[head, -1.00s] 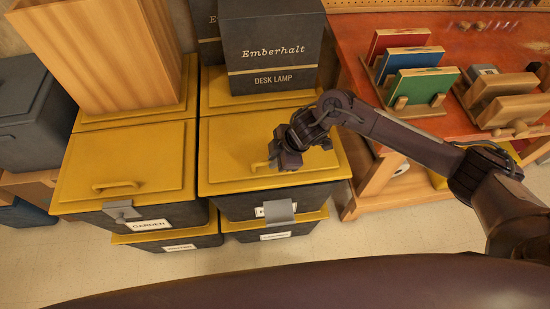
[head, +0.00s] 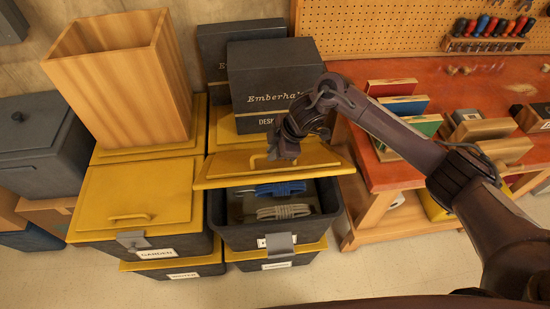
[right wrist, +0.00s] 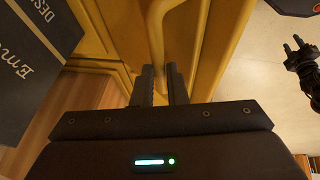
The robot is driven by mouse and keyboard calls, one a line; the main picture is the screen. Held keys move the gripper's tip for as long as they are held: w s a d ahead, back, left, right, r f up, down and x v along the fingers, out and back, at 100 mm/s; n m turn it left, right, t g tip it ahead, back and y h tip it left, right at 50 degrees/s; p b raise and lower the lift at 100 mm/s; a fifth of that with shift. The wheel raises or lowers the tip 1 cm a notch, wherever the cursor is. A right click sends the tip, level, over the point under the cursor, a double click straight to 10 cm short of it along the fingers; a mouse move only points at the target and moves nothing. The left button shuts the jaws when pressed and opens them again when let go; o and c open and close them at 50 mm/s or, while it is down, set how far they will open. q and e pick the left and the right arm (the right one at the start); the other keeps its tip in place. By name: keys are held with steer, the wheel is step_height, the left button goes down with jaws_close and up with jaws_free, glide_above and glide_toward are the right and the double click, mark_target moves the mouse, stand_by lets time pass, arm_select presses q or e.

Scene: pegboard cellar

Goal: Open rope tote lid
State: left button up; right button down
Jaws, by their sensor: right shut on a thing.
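The rope tote (head: 272,235) is a dark bin in the middle of the head view. Its yellow lid (head: 225,168) is tilted up at the front, leaving a gap. Blue rope (head: 280,188) and pale rope (head: 283,211) lie inside. My right gripper (head: 284,150) is shut on the lid's yellow handle, and the handle (right wrist: 156,35) shows between the fingers in the right wrist view. The grey front latch (head: 280,243) hangs below the rim, partly covering the label. A small dark jointed part at the right of the right wrist view looks like my left gripper (right wrist: 293,46); its jaws are unclear.
The Emberhalt desk lamp box (head: 275,85) stands behind the raised lid. The closed garden tote (head: 140,200) is close on the left, with a wooden bin (head: 120,70) behind it. Floor is clear in front.

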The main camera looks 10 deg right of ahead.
steer(key=shift+w+d+f, duration=0.15)
steer(key=shift+w+d, duration=0.1)
steer(key=c, duration=1.7)
jaws_free()
steer(key=shift+w+a+f, duration=0.1)
steer(key=shift+w, duration=0.05)
steer(key=shift+o, duration=1.2)
steer(key=shift+w+a+f, duration=0.1)
steer(key=shift+w+f, duration=0.2)
steer(key=shift+w, duration=0.25)
steer(key=shift+s+r, duration=0.4)
steer(key=shift+s, duration=0.05)
steer(key=b+v, duration=0.1)
steer(key=v, duration=0.6)
steer(key=shift+r, duration=0.2)
